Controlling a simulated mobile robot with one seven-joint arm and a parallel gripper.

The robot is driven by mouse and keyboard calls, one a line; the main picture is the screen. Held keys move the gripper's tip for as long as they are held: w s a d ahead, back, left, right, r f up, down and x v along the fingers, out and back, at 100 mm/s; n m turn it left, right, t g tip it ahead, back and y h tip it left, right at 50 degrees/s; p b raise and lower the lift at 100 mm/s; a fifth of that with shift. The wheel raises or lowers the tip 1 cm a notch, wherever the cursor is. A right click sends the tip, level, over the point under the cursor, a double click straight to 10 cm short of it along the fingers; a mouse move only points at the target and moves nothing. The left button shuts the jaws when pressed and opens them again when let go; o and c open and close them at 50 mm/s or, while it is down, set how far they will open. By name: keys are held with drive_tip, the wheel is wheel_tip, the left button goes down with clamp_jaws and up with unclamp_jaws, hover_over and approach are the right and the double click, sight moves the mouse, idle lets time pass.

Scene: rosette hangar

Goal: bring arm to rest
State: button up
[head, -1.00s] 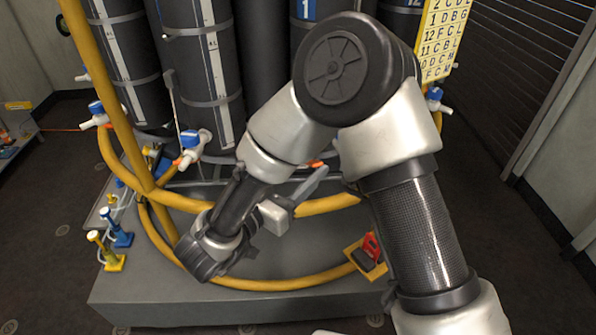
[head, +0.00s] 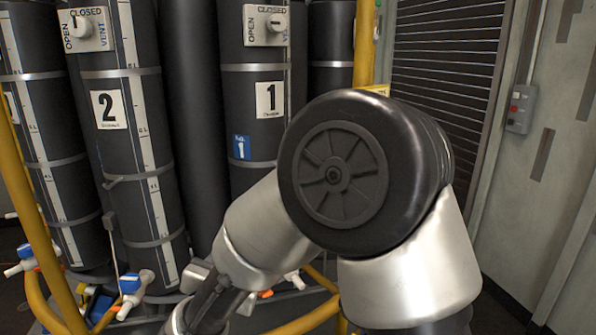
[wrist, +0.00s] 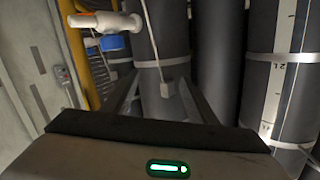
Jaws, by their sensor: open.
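My gripper (wrist: 160,85) shows in the wrist view. Its two dark fingers stand apart, with a dark cylinder behind the gap and nothing held between them. In the head view my bent arm fills the lower right, and its lower end runs out of the bottom edge, so the gripper is hidden there. The tall dark cylinders stand behind the arm, one marked 2 (head: 110,110) and one marked 1 (head: 268,98).
A white valve (wrist: 105,22) with an orange end is near the upper left of the wrist view. A yellow post (head: 365,45) rises behind my arm. White-and-blue valves (head: 132,290) sit low at left. A slatted shutter (head: 445,85) and wall switch box (head: 520,108) are at right.

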drive_tip(key=d+r+n+g+y+p, duration=0.2)
drive_tip(key=r+y, duration=0.1)
drive_tip(key=r, duration=0.4)
drive_tip(key=d+r+n+g+y+p, duration=0.1)
drive_tip(key=d+r+n+y+p, duration=0.15)
drive_tip(key=r, duration=0.35)
drive_tip(key=s+d+g+h+p, duration=0.3)
drive_tip(key=s+d+g, duration=0.4)
drive_tip(key=s+d, duration=1.5)
drive_tip(key=shift+s+r+g, duration=0.3)
drive_tip(key=shift+s+r, duration=0.05)
drive_tip(key=shift+s, duration=0.3)
drive_tip(key=shift+h, duration=0.25)
